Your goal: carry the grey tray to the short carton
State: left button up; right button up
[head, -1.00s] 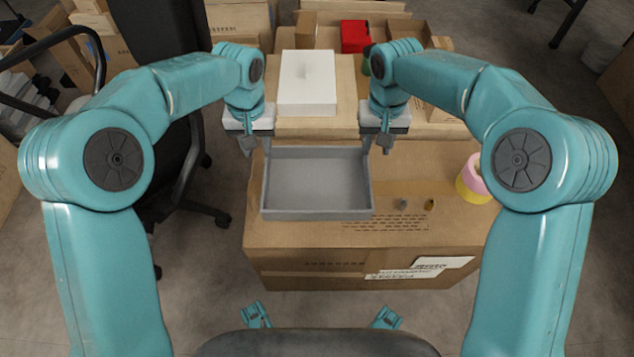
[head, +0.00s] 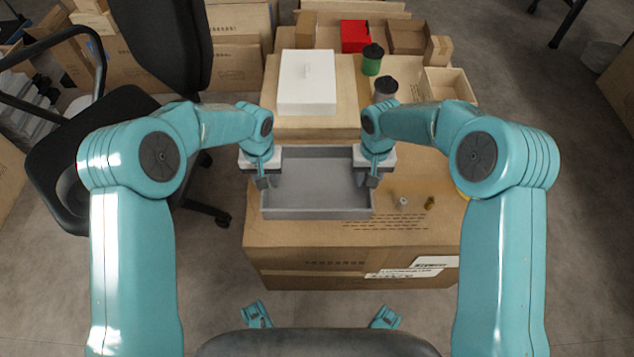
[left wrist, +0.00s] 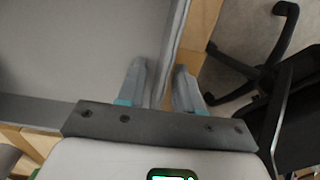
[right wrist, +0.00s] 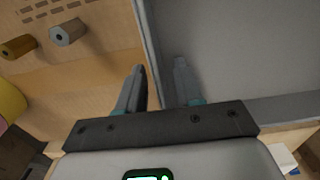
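The grey tray (head: 315,213) is a shallow, empty rectangular box resting on the front carton (head: 290,240). My left gripper (head: 262,181) is at the tray's left wall; in the left wrist view its fingers straddle the tray wall (left wrist: 172,50), with gaps showing. My right gripper (head: 372,181) is at the right wall; in the right wrist view its fingers stand apart on both sides of the tray wall (right wrist: 150,45). Both grippers look open. Several cartons are in view, and I cannot tell for sure which is the short one.
Behind the tray, another carton (head: 330,122) bears a white box (head: 307,82). Green (head: 372,62) and grey (head: 385,88) jars, a red box (head: 355,36) and an open box (head: 450,84) stand back right. Small parts (head: 430,203) lie right of the tray. An office chair (head: 75,140) stands left.

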pick_arm(q)
grip_shut()
pick_arm(e)
grip_shut()
